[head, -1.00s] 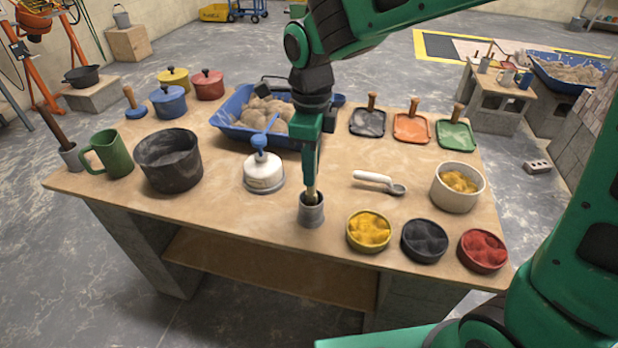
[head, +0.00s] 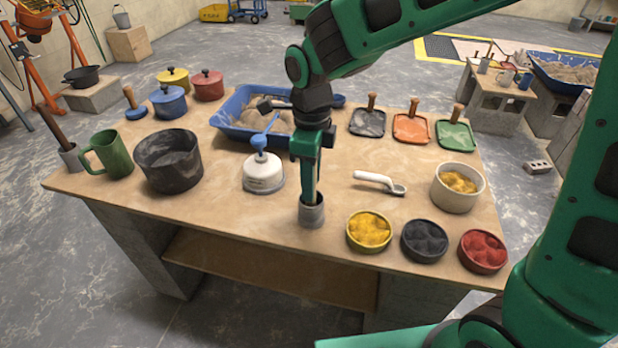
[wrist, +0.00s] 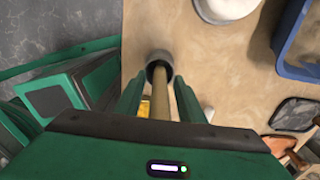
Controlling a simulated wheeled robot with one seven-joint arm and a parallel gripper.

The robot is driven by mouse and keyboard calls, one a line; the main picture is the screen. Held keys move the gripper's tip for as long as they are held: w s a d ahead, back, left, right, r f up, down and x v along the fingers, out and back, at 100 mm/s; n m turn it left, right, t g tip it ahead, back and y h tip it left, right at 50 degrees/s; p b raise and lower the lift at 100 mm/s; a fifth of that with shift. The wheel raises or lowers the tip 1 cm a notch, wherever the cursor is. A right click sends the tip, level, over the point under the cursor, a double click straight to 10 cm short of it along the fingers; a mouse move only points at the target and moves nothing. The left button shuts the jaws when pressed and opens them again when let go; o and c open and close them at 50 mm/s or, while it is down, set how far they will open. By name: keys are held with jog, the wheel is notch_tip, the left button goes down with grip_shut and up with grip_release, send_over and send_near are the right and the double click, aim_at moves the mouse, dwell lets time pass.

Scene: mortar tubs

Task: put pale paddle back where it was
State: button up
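The pale paddle (wrist: 160,98) stands in a small grey cup (head: 312,212) at the table's front edge, its lower end hidden inside. The cup also shows in the wrist view (wrist: 158,66). My gripper (head: 310,192) points down right above the cup, fingers on either side of the paddle's pale shaft. In the wrist view, my gripper (wrist: 158,88) shows gaps between the shaft and both fingers, so it looks open around it. In the head view, the fingers hide most of the paddle.
A white canister with a blue top (head: 263,172) stands close left of my gripper. A yellow-filled bowl (head: 369,231) and a white scoop (head: 379,182) are to the right. A dark stick (head: 52,128) stands in another grey cup (head: 71,157) at the far left.

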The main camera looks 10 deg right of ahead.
notch_tip(320, 180, up, 12)
jog(key=shift+r, duration=0.1)
dwell(0.4)
jog(key=s+d+f+n, duration=0.1)
jog(key=s+d+n, duration=0.25)
jog(key=d, duration=0.85)
jog(key=s+d+f+n, duration=0.2)
jog(key=d+n, duration=0.2)
jog(key=d, duration=0.8)
jog(key=s+d+f+n, duration=0.2)
jog(key=s+d+n, duration=0.2)
jog(key=s, duration=0.3)
jog(key=s+d+f+n, duration=0.3)
jog(key=s+d+n, duration=0.1)
jog(key=s+d, duration=0.3)
jog(key=shift+s, duration=0.75)
jog(key=shift+f, duration=0.1)
